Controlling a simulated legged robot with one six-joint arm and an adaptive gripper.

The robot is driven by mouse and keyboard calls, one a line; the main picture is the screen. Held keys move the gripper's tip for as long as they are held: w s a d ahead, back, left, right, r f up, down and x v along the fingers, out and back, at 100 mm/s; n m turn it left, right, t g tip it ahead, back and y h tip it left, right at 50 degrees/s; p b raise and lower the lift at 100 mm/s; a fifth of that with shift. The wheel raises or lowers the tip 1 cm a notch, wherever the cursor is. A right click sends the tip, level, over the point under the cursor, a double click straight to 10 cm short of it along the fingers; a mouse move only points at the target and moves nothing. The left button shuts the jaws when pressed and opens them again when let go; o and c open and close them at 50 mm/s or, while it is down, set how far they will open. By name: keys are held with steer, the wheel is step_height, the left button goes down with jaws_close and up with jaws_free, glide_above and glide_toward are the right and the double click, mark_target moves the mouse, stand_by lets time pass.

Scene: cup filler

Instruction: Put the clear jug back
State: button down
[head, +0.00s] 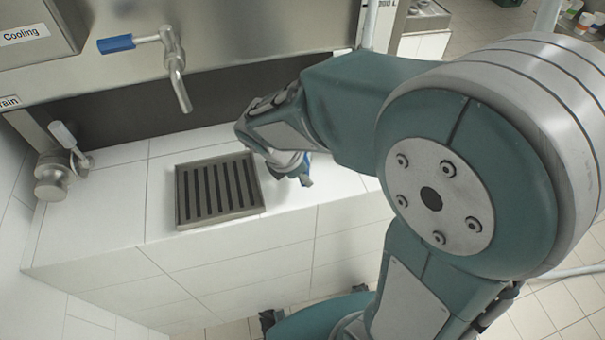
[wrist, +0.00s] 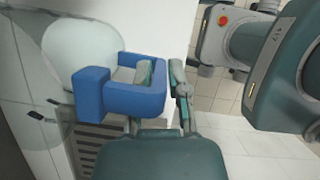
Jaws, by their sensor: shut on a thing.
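The clear jug (wrist: 80,48) fills the left of the wrist view, see-through, with a thick blue handle (wrist: 92,97). My gripper (wrist: 163,78) is shut on that handle, one finger inside its loop and one outside it. In the head view my gripper (head: 287,160) is low at the right of the drip grate, and a small blue patch of the handle (head: 306,168) shows beside it. The jug's body is hard to make out there, largely hidden by my arm. I cannot tell whether its base touches the counter.
A slotted drip grate (head: 217,215) is set on the white tiled counter (head: 110,210). A tap with a blue lever (head: 172,62) hangs above it. A drain valve (head: 55,178) is at the left. The counter between valve and grate is clear.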

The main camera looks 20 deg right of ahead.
steer(key=shift+d, duration=0.2)
steer(key=c, duration=0.6)
jaws_free()
steer(key=shift+a, duration=0.1)
steer(key=shift+c, duration=0.2)
steer(key=shift+a, duration=0.25)
steer(key=shift+d+r, duration=0.1)
steer(key=shift+r, duration=0.05)
steer(key=v, duration=1.2)
steer(key=s+d+r+m+t+y, duration=0.2)
steer(key=s+d+m, duration=0.6)
steer(key=m, duration=1.2)
steer(key=s+t+y, duration=0.2)
steer(key=shift+s+d+t, duration=0.2)
steer(key=shift+t, duration=0.1)
